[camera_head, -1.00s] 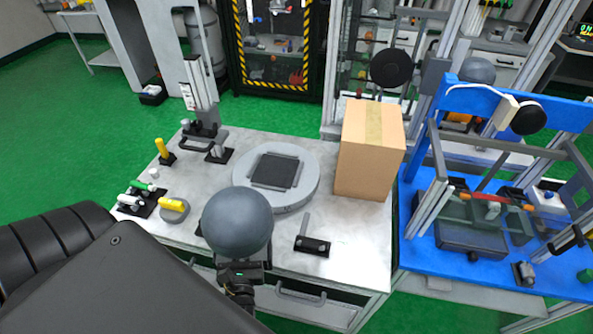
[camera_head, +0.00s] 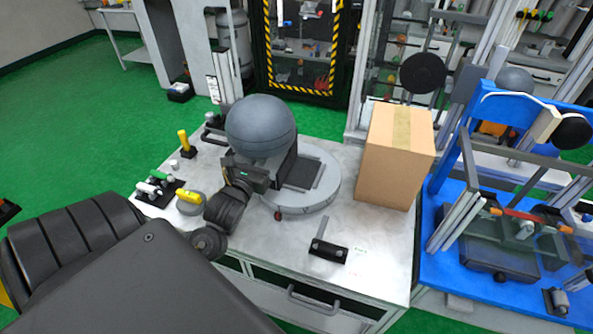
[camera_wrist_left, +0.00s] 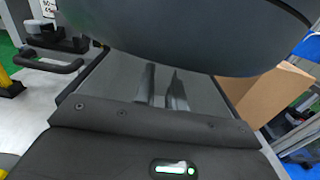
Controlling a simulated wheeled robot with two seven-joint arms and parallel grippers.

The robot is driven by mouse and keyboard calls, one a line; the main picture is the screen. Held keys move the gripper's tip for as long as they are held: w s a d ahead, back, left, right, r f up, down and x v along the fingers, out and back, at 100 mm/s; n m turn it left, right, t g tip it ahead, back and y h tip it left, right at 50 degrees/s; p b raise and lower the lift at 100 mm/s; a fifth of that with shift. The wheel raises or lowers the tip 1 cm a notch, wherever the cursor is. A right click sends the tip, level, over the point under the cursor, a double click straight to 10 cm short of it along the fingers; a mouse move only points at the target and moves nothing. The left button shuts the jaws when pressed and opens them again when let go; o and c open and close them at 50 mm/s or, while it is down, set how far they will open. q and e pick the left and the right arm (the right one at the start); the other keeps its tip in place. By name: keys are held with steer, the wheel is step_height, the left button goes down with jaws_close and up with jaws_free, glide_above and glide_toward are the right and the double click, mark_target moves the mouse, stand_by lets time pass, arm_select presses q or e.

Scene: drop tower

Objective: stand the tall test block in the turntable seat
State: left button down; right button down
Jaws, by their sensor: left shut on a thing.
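My left gripper (camera_head: 262,170) is shut on a piece with a large, dark grey round top (camera_head: 260,125). A dark, box-like part (camera_head: 286,165) shows under the ball; I cannot tell where the piece ends and my fingers begin. The round top (camera_wrist_left: 200,30) also fills the upper wrist view. The piece is over the left and far part of the pale round turntable (camera_head: 323,190). The turntable's dark square seat (camera_head: 303,174) is partly hidden by it. I cannot tell whether the piece touches the turntable. My right gripper is not in view.
A tall brown carton (camera_head: 395,165) stands right of the turntable. A small dark fixture with an upright post (camera_head: 328,252) is in front. Yellow and green handled parts (camera_head: 165,185) lie left. A blue rig (camera_head: 440,265) stands at the right. The bench's front right (camera_head: 375,265) is clear.

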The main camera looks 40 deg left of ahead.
arm_select(q)
steer(key=shift+w+a+r, duration=0.1)
steer(key=shift+w+r, duration=0.1)
steer(key=shift+r, duration=0.3)
steer(key=shift+w+f, duration=0.15)
steer(key=shift+w, duration=0.35)
steer(key=w+f, duration=0.1)
steer(key=w, duration=0.1)
steer(key=w+f, duration=0.1)
steer(key=w, duration=0.1)
steer(key=w+f, duration=0.1)
steer(key=w, duration=0.2)
steer(key=shift+p, duration=0.4)
steer(key=shift+w+f, duration=1.45)
steer(key=shift+f, duration=0.15)
steer(key=shift+w+f, duration=1.45)
steer(key=shift+f, duration=0.15)
steer(key=shift+w+f, duration=0.1)
steer(key=shift+f, duration=1.55)
steer(key=c, duration=1.8)
jaws_free()
steer(key=shift+f, duration=0.2)
steer(key=o, duration=0.3)
steer(key=shift+d+r, duration=0.1)
steer(key=shift+d, duration=0.1)
steer(key=shift+o, duration=0.2)
